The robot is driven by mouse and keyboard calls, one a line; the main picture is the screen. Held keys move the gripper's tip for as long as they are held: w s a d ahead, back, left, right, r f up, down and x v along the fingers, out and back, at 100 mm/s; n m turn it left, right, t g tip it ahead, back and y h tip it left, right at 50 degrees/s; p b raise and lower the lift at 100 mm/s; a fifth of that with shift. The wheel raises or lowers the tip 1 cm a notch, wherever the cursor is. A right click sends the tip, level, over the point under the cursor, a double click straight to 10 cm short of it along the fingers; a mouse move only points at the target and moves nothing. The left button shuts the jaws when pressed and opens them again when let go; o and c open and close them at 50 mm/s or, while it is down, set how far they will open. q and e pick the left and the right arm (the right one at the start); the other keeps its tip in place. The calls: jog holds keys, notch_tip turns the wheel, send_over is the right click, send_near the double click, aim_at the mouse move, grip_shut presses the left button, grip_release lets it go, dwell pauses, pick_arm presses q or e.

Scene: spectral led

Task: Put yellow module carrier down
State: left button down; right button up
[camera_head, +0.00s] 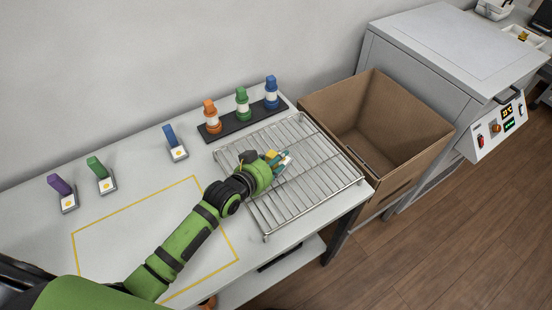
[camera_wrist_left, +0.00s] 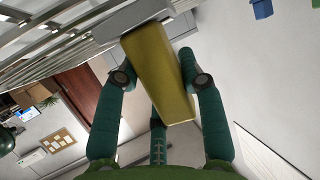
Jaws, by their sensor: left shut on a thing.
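The yellow module carrier (camera_wrist_left: 158,70) shows in the left wrist view as a yellow block with a grey plate at its far end. My left gripper (camera_wrist_left: 165,80) is shut on it, one green finger on each side. In the head view the gripper (camera_head: 281,162) is over the wire rack (camera_head: 322,185), and only a small bit of the yellow carrier (camera_head: 271,155) shows. I cannot tell whether the plate touches the rack. Purple (camera_head: 59,184), green (camera_head: 96,166) and blue (camera_head: 169,134) carriers stand on the table to the left. My right gripper is not in view.
Orange (camera_head: 210,110), green (camera_head: 242,98) and blue (camera_head: 271,86) bottles stand in a black holder (camera_head: 226,130) behind the rack. An open cardboard box (camera_head: 345,95) is to the right, beside a grey machine (camera_head: 445,50). A yellow outline (camera_head: 133,204) marks clear table.

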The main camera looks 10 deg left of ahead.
pick_arm(q)
jog(key=c, duration=0.8)
grip_release()
jog(key=shift+o, duration=0.2)
jog(key=b+v, duration=0.1)
jog(key=v, duration=1.1)
jog(key=shift+s, duration=0.15)
